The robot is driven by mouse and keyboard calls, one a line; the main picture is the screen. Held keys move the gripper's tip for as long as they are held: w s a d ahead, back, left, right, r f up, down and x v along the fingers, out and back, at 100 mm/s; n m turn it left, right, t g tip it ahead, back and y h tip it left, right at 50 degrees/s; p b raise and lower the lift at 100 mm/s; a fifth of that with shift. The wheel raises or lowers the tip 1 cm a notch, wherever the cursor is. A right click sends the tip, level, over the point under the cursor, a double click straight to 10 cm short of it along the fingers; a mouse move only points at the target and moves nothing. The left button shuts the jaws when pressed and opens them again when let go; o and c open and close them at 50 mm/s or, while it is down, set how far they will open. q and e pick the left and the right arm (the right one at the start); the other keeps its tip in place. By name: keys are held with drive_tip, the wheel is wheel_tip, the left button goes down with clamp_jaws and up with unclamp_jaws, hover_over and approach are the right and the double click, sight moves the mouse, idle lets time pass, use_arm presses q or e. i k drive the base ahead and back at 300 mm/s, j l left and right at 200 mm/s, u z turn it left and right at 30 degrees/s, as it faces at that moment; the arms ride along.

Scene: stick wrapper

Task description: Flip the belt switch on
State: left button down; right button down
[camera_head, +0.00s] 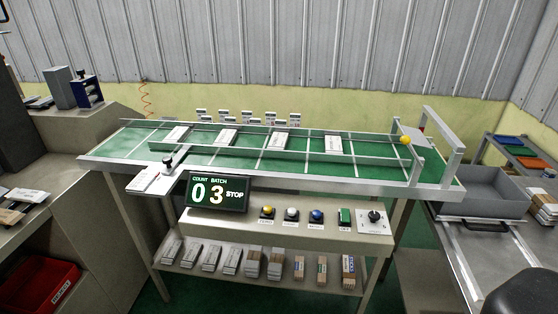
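On the panel below are a yellow button (268,211), a white button (291,213), a blue button (316,215), a green switch (344,216) and a black knob (374,215) on a white plate. The labels are too small to read, so I cannot tell from them which is the belt switch. The dark display (218,192) reads count 0, batch 3, STOP.
A lower shelf (220,272) holds several packet stacks. A grey bin (482,190) stands right of the belt, and a red bin (38,286) is at lower left. A metal frame (440,145) rises at the belt's right end. The space before the panel looks clear.

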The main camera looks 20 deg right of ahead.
sight(344, 214)
drive_tip(key=z, duration=1.2)
